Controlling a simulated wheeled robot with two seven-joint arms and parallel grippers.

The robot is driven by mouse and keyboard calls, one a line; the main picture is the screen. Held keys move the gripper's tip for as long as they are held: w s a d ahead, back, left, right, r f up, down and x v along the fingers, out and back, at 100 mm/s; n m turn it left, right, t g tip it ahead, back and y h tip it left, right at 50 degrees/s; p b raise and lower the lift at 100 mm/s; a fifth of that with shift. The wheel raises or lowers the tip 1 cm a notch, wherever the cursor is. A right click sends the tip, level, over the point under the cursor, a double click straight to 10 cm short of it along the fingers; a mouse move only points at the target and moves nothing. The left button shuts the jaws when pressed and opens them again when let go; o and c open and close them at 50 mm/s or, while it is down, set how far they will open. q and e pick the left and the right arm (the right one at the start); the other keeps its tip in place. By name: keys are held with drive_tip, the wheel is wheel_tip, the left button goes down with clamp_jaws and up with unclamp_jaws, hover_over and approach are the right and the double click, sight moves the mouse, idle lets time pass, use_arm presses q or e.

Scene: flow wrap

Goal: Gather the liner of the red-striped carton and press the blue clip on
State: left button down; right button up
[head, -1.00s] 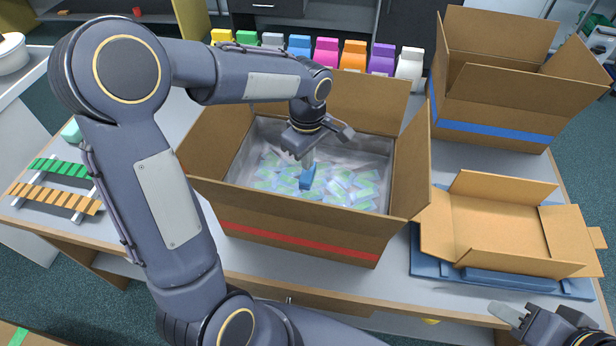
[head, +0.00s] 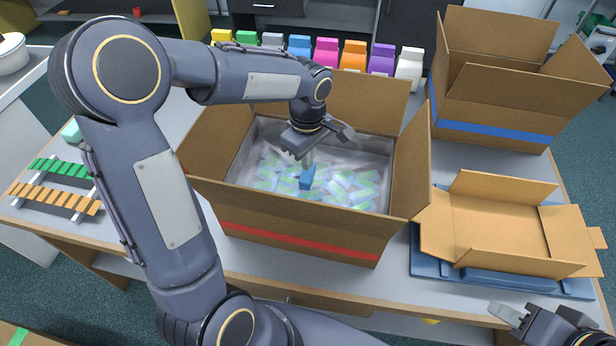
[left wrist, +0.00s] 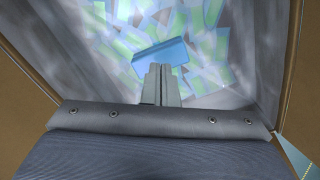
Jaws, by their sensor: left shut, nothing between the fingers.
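The red-striped carton (head: 300,243) stands open on the table with its flaps up. Its silvery translucent liner (head: 352,146) lies spread along the inner walls, mouth open, around many pale blue-green packets (head: 341,190). My left gripper (head: 308,163) points down inside the carton, shut and empty. The blue clip (head: 307,178) is right at its fingertips, above or on the packets; in the left wrist view the clip (left wrist: 160,53) lies tilted just beyond the closed fingers (left wrist: 160,72). Whether they touch is unclear. My right gripper (head: 508,316) is at the bottom right, away from the carton; its opening is unclear.
A blue-striped open carton (head: 490,122) stands at the back right. A low open cardboard box (head: 505,228) sits on blue flat pieces at the right. Coloured packs (head: 327,54) line the back. Green and orange slatted racks (head: 55,200) lie left.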

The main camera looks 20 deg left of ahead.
use_arm(q)
drive_tip(key=shift+f+b, duration=0.7)
drive_tip(key=shift+f, duration=0.15)
idle(0.7)
wheel_tip(320, 180, up, 7)
drive_tip(key=p, duration=0.5)
idle(0.4)
